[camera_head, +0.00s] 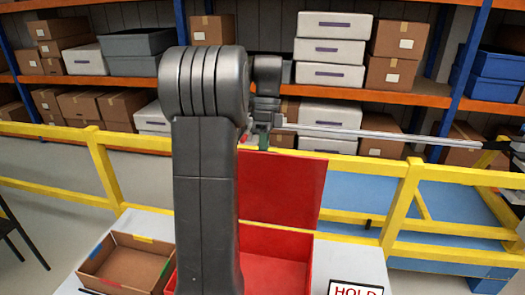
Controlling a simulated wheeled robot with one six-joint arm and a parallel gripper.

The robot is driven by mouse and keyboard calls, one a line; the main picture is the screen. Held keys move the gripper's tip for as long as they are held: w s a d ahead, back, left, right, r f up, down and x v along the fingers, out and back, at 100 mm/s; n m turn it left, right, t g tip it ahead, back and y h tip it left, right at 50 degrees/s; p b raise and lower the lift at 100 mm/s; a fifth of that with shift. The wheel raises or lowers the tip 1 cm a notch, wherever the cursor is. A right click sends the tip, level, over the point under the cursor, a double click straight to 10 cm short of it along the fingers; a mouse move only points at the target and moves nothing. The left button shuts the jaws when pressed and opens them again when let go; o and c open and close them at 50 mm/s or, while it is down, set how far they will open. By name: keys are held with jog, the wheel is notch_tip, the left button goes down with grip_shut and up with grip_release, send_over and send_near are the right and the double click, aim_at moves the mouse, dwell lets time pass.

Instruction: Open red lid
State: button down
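The red lid (282,190) stands raised, close to upright, at the back of the red box (285,243). The red interior of the box shows below the lid. My gripper (264,142) is just above the lid's top edge, toward its left side. The fingers are small and partly hidden by my arm, so I cannot tell whether they touch the lid or are open or shut. My arm also covers the left part of the box and lid.
An open brown carton (130,262) with coloured tabs stands left of my arm on the white table (342,262). A HOLD sign (355,289) lies at the front right. A yellow railing (405,205) runs behind the table, with loaded shelves beyond.

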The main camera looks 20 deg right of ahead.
jog(key=shift+f, duration=0.35)
jog(key=c, duration=1.6)
grip_release()
jog(key=shift+o, duration=1)
jog(key=shift+w+d, duration=0.1)
jog(key=shift+w, duration=0.15)
jog(key=shift+s+r, duration=0.1)
jog(key=shift+r, duration=0.05)
